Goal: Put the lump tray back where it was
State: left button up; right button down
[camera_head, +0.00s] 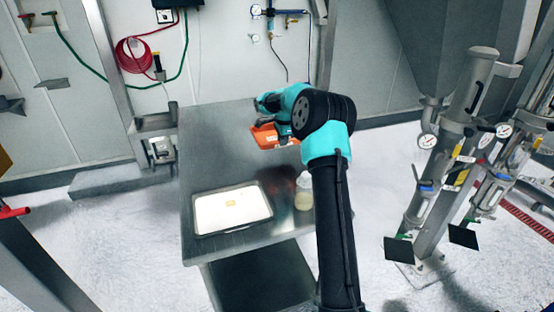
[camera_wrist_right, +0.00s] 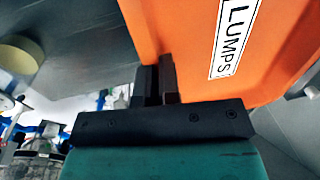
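The orange lump tray (camera_head: 268,137) is above the far part of the steel table in the head view. Its wall fills the upper right of the right wrist view, with a white "LUMPS" label (camera_wrist_right: 234,32). My right gripper (camera_wrist_right: 157,78) has its two dark fingers close together at the tray's edge and appears to grip it. In the head view, my right gripper (camera_head: 284,130) is partly hidden by my arm. A reddish reflection on the table suggests that the tray is held clear of the surface. My left gripper is in neither view.
On the steel table (camera_head: 225,150), a shallow tray (camera_head: 212,213) of white powder lies at the front left. A jar (camera_head: 304,192) with pale contents stands to its right, beside my arm. The table's back left is bare. Pipes with gauges (camera_head: 427,141) stand at the right.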

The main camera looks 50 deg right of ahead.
send_over(282, 167)
jog(key=shift+s+a+f, duration=0.1)
jog(key=shift+s+f, duration=0.05)
jog(key=shift+f, duration=1.1)
jog(key=shift+s+f, duration=0.1)
jog(key=shift+f, duration=1.1)
jog(key=shift+f, duration=2.55)
jog(key=shift+f, duration=0.1)
jog(key=c, duration=1.3)
grip_release()
jog(key=shift+c, duration=0.2)
